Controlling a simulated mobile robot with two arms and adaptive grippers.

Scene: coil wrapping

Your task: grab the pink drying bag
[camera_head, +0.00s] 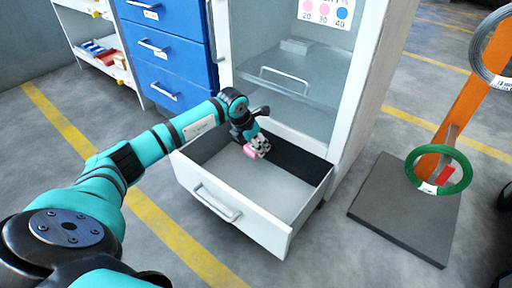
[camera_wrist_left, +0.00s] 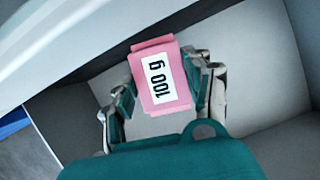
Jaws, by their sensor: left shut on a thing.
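I cannot tell whether the bag touches the drawer floor. My right gripper is not in view.
The drawer is pulled out below a white cabinet with a glass door (camera_head: 290,90). A blue drawer unit (camera_head: 165,50) stands to the left. On the right, an orange post (camera_head: 455,120) on a dark base (camera_head: 400,215) carries a green coil (camera_head: 465,170) and a grey coil (camera_head: 480,60).

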